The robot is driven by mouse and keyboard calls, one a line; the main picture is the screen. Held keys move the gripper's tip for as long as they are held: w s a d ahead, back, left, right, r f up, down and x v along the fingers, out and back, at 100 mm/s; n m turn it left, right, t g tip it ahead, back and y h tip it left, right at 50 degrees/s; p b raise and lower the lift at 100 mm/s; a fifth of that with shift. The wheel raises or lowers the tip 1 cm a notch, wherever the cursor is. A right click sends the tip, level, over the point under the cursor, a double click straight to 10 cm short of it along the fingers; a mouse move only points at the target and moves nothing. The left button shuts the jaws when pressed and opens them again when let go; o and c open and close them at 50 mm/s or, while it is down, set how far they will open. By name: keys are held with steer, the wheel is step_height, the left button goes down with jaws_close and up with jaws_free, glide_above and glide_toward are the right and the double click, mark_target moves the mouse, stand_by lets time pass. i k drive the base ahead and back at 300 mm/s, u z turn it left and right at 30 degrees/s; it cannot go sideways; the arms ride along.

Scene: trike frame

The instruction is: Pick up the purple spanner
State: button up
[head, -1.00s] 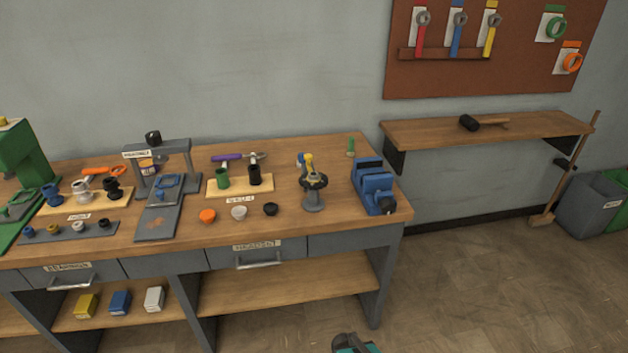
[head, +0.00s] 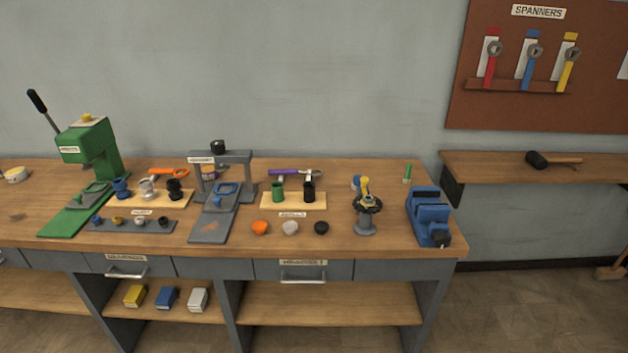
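The purple spanner (head: 284,172) lies on the workbench (head: 395,245) near its back edge. Its purple handle points left and a grey metal end shows at the right. It lies behind a light wooden board (head: 294,205) that carries a green cup (head: 278,192) and a black cup (head: 309,192); these hide part of what is behind them. My gripper is not in view.
A grey press (head: 221,160) stands left of the spanner. A small stand (head: 366,215) and a blue vise (head: 428,217) are to its right. Orange, white and black knobs lie in front. Red, blue and yellow spanners hang on the brown wall board (head: 480,112).

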mark_target(271, 171)
steer(key=u, duration=0.25)
steer(key=i, duration=0.6)
steer(key=u, duration=0.65)
steer(key=i, duration=0.55)
steer(key=u, duration=0.95)
steer(key=i, duration=0.8)
steer(key=u, duration=0.45)
